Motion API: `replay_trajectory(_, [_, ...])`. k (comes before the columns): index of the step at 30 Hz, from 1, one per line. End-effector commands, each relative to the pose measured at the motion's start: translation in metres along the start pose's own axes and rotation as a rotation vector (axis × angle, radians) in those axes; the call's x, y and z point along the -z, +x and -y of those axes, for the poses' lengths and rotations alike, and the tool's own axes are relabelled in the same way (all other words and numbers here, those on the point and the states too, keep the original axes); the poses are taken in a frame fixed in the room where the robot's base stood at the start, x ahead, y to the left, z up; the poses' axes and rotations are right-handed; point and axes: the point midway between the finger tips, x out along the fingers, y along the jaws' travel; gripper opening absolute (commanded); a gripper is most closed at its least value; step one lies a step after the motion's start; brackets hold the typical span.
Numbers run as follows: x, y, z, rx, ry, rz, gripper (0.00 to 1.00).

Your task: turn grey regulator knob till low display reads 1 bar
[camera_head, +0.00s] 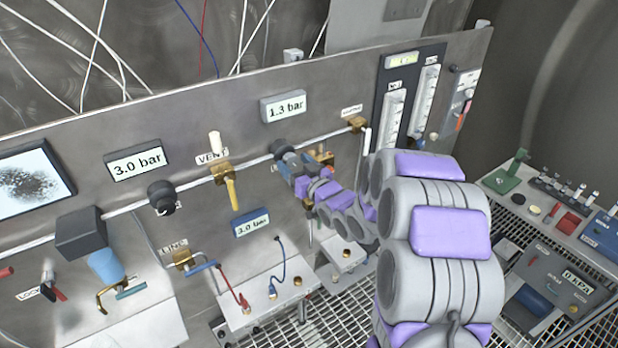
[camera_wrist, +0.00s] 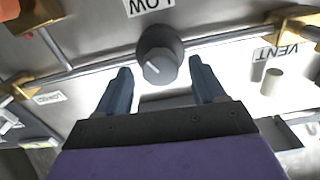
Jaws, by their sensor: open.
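The grey regulator knob (camera_wrist: 160,55) has a pale pointer line and sits beside a LOW label (camera_wrist: 150,6), upside down in the wrist view. My gripper (camera_wrist: 160,66) is open, with one blue finger on each side of the knob and gaps between. I cannot tell how far the fingertips reach along it. In the head view, my gripper (camera_head: 292,164) is at the panel and partly hides the knob (camera_head: 279,147). The display above it (camera_head: 283,106) reads 1.3 bar.
Left along the pipe are the VENT valve with a yellow handle (camera_head: 232,190), a second dark knob (camera_head: 161,196) and a display reading 3.0 bar (camera_head: 138,163). A blue display (camera_head: 250,222) below also reads 3.0 bar. Flow meters (camera_head: 410,100) stand at right.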

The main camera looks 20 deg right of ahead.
Motion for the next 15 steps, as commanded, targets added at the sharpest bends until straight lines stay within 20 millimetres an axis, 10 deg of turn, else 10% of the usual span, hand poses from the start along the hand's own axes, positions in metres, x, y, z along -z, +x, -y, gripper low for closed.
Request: replay_trajectory(15, [-0.004, -0.084, -0.001, -0.001, 0.001, 0.0, 0.69])
